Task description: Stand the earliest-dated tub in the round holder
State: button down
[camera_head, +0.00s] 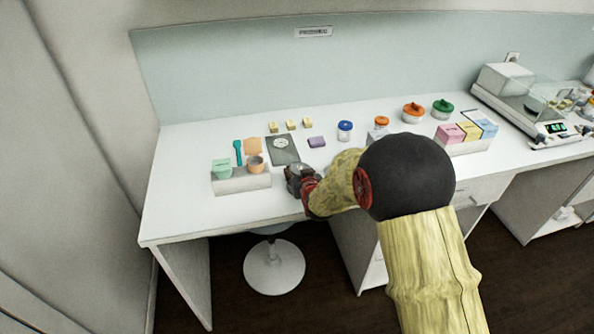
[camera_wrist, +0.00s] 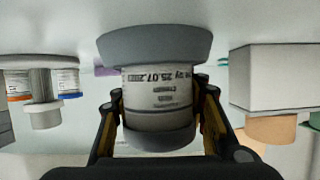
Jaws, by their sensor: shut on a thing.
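My gripper (camera_wrist: 160,115) is shut on a white-labelled tub (camera_wrist: 158,92) with a grey cap. The tub's label is upside down in the wrist view and reads "by 25.07.2…", with the last digits unclear. In the head view my gripper (camera_head: 301,181) is low by the desk's front edge and mostly hides the tub. A blue-lidded tub (camera_head: 345,131) and an orange-lidded tub (camera_head: 381,123) stand farther back, their dates unreadable.
A dark mat with a white disc (camera_head: 281,143), a purple block (camera_head: 317,142) and yellow blocks (camera_head: 290,125) lie behind. The desk's front left is clear.

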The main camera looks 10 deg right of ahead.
jog(key=shift+s+f+b, duration=0.3)
jog(key=shift+f+b, duration=0.1)
jog(key=shift+f, duration=0.35)
jog(key=c, duration=0.9)
grip_release()
jog(key=shift+f, duration=0.15)
jog(key=v, duration=0.4)
jog(key=r+v, duration=0.1)
jog(key=v, duration=0.6)
jog(key=shift+d+r, duration=0.15)
jog(key=shift+r, duration=0.25)
jog(key=shift+s+r, duration=0.2)
jog(key=shift+r, duration=0.25)
jog(key=s+r+g, duration=0.4)
jog(key=s+r, duration=0.5)
jog(key=s, duration=0.4)
jog(key=s+g, duration=0.1)
jog(key=s, duration=0.5)
jog(key=s+r+g, duration=0.1)
jog(key=s, duration=0.6)
jog(key=s+r+g, duration=0.1)
jog(key=s+g, duration=0.1)
jog(key=s, duration=0.5)
jog(key=shift+s+r, duration=0.1)
jog(key=shift+r, duration=0.1)
